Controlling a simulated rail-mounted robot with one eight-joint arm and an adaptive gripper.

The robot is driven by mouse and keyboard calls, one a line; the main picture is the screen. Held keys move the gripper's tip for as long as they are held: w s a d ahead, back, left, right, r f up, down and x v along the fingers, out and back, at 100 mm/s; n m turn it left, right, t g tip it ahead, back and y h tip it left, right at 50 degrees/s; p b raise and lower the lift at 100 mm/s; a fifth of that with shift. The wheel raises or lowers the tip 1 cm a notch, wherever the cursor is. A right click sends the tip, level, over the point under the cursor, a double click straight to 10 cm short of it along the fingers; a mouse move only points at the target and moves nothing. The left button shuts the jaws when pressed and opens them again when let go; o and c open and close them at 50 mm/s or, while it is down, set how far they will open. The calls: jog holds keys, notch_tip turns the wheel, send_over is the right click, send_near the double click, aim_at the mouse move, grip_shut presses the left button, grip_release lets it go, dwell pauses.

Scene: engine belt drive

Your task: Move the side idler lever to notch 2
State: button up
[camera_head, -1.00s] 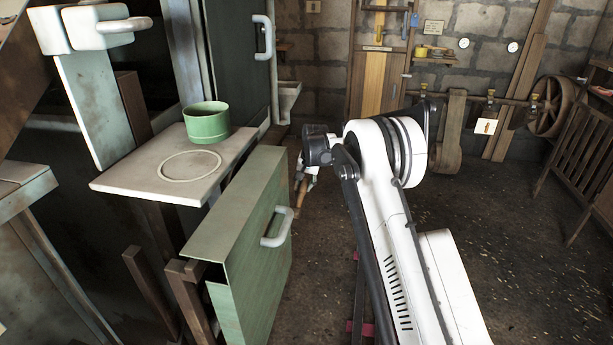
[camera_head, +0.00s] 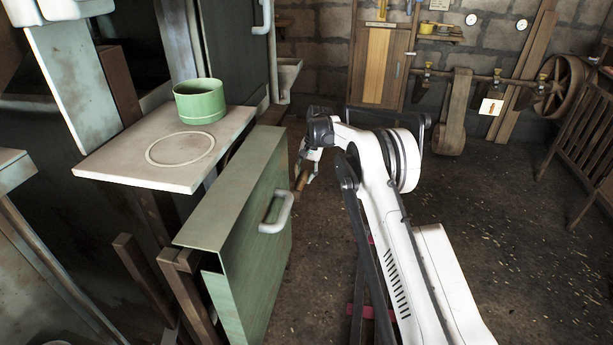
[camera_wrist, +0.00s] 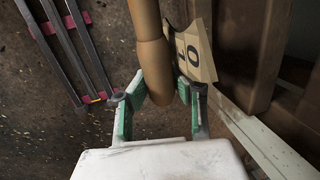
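The idler lever's round wooden handle (camera_wrist: 153,55) comes down from the top of the wrist view, and its rounded end lies between the green-padded fingers of my gripper (camera_wrist: 161,92). The left finger looks close against the handle. A narrow gap seems to show on the right, so firm contact is unclear. A pale notch plate (camera_wrist: 196,50) with the digits 1 and 0 lies just right of the handle. In the head view my gripper (camera_head: 306,170) is beside the brown handle (camera_head: 302,181), past the green panel; the notches are hidden there.
A green panel with a grey handle (camera_head: 276,212) stands left of my arm. A pale shelf (camera_head: 180,178) carries a green cup (camera_head: 200,100). Rails with pink marks (camera_wrist: 70,50) lie on the floor. Open floor is on the right.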

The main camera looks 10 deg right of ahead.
jog(key=o, duration=0.5)
jog(key=shift+r, duration=0.1)
jog(key=v, duration=1.2)
